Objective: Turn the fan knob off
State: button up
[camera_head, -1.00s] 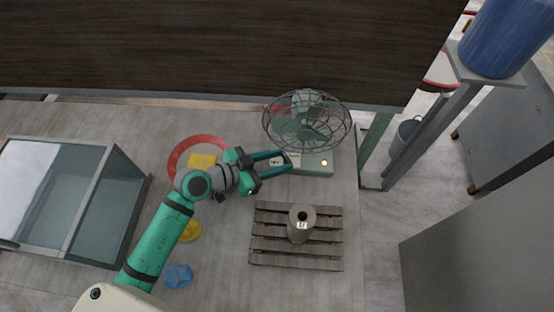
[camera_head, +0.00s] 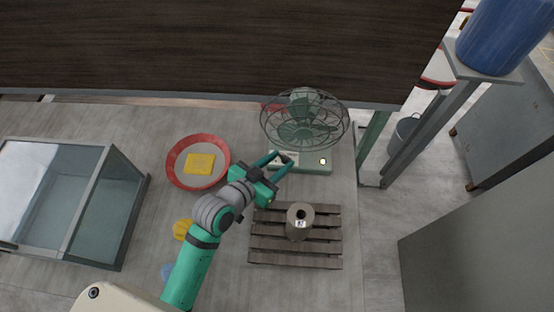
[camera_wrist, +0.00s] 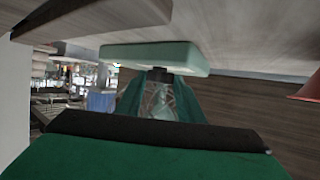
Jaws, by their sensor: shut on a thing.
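The green fan (camera_head: 303,118) with its wire cage stands at the back of the table. Its pale green base (camera_head: 312,168) has a small lit yellowish spot (camera_head: 323,161) at right. My gripper (camera_head: 283,159) is at the front left of the base, its fingers close together. In the wrist view, the base (camera_wrist: 150,55) spans the top and a dark knob (camera_wrist: 158,74) sits between my fingertips (camera_wrist: 159,80). My gripper is shut on this knob. The fingers hide much of the knob, so its turned position cannot be told.
A red-rimmed bowl (camera_head: 171,170) with a yellow piece (camera_head: 200,164) lies left. A glass-sided case (camera_head: 105,205) stands far left. A dark panel (camera_head: 200,45) overhangs the back.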

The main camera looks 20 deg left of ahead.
jog(key=shift+d+r+n+t+y, duration=0.1)
jog(key=shift+d+n+t+y, duration=0.15)
jog(key=shift+n+y, duration=0.6)
jog(key=shift+y, duration=0.35)
jog(key=shift+s, duration=0.1)
jog(key=o, duration=1.1)
jog(key=shift+c, duration=0.2)
